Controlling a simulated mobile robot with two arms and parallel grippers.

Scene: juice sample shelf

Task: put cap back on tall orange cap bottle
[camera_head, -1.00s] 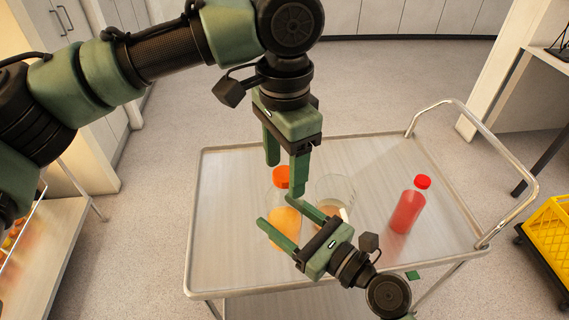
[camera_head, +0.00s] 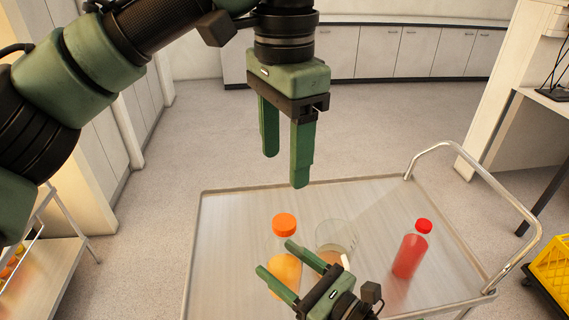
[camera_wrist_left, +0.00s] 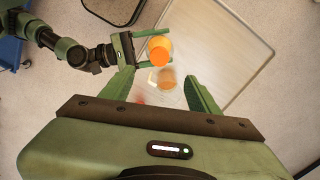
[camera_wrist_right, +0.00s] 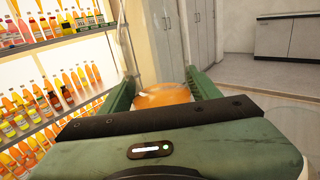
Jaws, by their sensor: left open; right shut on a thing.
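The tall bottle (camera_head: 284,270) holds orange liquid and stands upright over the cart. Its orange cap (camera_head: 284,224) sits on top of the neck; how tightly it is seated I cannot tell. My right gripper (camera_head: 275,256) is shut around the bottle's body from the side, below the cap. The orange bottle also shows between its fingers in the right wrist view (camera_wrist_right: 163,95). My left gripper (camera_head: 285,170) is open and empty above the cap, clear of it. The left wrist view shows the orange cap (camera_wrist_left: 160,46) beyond the open fingers.
A clear beaker (camera_head: 336,240) with some brownish content and a red-capped bottle of red juice (camera_head: 410,250) stand on the metal cart (camera_head: 225,230). The cart has a raised rail (camera_head: 470,165) at right. A yellow crate (camera_head: 552,262) is at far right. Shelves of bottles (camera_wrist_right: 50,75) show in the right wrist view.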

